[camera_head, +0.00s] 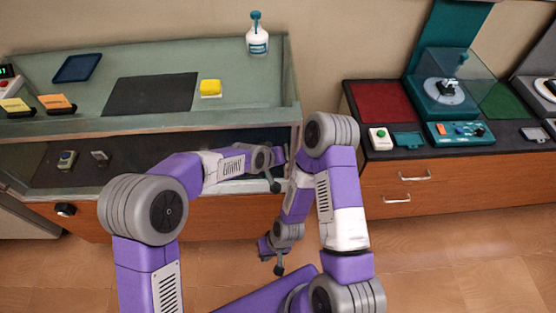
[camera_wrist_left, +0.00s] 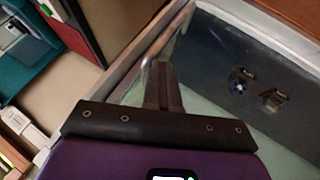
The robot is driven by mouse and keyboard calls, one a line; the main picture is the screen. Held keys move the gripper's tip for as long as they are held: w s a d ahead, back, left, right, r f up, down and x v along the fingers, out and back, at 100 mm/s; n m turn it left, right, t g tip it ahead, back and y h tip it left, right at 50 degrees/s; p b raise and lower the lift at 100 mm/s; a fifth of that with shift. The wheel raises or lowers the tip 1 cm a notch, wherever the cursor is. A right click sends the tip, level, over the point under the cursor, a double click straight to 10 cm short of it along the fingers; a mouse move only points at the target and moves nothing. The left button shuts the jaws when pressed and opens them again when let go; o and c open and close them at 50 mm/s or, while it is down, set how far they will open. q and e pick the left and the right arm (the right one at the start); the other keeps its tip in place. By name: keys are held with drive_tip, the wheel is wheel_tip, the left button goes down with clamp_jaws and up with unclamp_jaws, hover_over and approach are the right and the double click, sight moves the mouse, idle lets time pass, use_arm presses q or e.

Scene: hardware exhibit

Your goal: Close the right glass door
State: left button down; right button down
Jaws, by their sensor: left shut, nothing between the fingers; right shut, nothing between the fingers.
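The glass display case (camera_head: 225,118) stands at the left in the head view, its front showing the inside shelf. I cannot make out the right glass door as a separate pane in the head view, nor how far open it is. My left gripper (camera_head: 281,156) is at the case's right end, near its corner post. In the left wrist view its fingers (camera_wrist_left: 163,82) are shut and empty, close beside a pale frame edge (camera_wrist_left: 160,38) and a thin curved metal bar. I cannot tell if they touch. My right gripper (camera_head: 265,247) is low in front of the case, shut and empty.
Small items (camera_head: 67,159) lie on the inside shelf. A wooden drawer counter (camera_head: 430,185) stands at the right, with open floor in front.

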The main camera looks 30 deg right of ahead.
use_arm(q)
drive_tip(key=shift+s+d, duration=0.2)
drive_tip(key=shift+d, duration=0.1)
drive_tip(key=s+a+r, duration=0.2)
drive_tip(key=a+r, duration=0.5)
drive_tip(key=a, duration=0.3)
drive_tip(key=s+a+f+n+g+y, duration=0.1)
drive_tip(key=s+a+f+n+y, duration=0.15)
drive_tip(key=a+f, duration=1.15)
drive_tip(key=s+a+f+n+g, duration=0.1)
drive_tip(key=s+a+f+n, duration=0.1)
drive_tip(key=s+a+f, duration=0.3)
drive_tip(key=s+a+f+n+g, duration=0.1)
drive_tip(key=s+a+f+n, duration=0.1)
drive_tip(key=s+a+f, duration=0.3)
drive_tip(key=s+f, duration=0.4)
drive_tip(key=shift+s+a+f, duration=0.15)
drive_tip(key=shift+s+f, duration=0.1)
